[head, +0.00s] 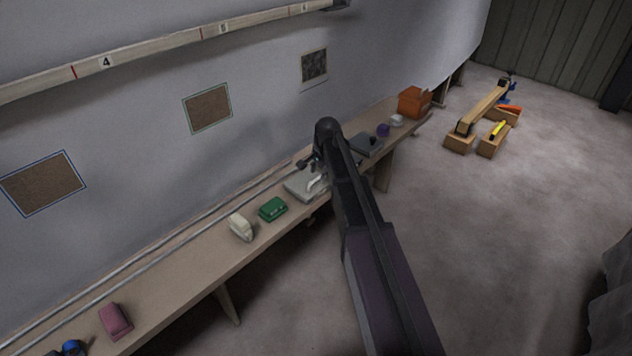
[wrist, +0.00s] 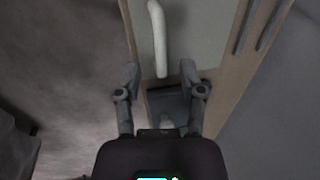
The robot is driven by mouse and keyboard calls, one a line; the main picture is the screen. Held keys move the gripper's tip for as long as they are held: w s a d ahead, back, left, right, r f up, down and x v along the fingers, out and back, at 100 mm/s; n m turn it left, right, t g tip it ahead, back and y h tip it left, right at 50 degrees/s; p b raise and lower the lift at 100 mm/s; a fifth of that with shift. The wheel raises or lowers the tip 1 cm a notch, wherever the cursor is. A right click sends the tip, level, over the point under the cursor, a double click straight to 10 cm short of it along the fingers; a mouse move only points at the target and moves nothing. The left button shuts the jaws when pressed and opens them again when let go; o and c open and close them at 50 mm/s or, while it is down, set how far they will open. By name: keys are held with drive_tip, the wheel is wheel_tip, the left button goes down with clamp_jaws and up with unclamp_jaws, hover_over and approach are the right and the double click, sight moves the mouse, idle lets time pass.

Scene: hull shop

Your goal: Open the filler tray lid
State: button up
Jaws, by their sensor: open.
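A flat grey tray (head: 300,188) with a curved white handle (head: 317,183) sits on the bench, partly hidden behind my arm. Its lid looks flat and down, though I see no clear seam. In the wrist view the pale lid (wrist: 190,35) fills the top middle, and the white handle (wrist: 157,40) runs down towards my gripper. My gripper (wrist: 163,76) is open and empty. The handle's lower end appears between the fingertips; I cannot tell whether they touch it. In the head view my gripper (head: 308,163) is over the tray's back edge.
A green box (head: 273,209) and a cream object (head: 241,227) lie left of the tray. Rails (head: 180,242) run along the wall side. The floor in front is clear.

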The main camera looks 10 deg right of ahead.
drive_tip(key=shift+w+a+f+b, duration=0.1)
drive_tip(key=shift+w+f+b, duration=0.05)
drive_tip(key=shift+f+b, duration=0.7)
drive_tip(key=shift+f, duration=0.1)
clamp_jaws()
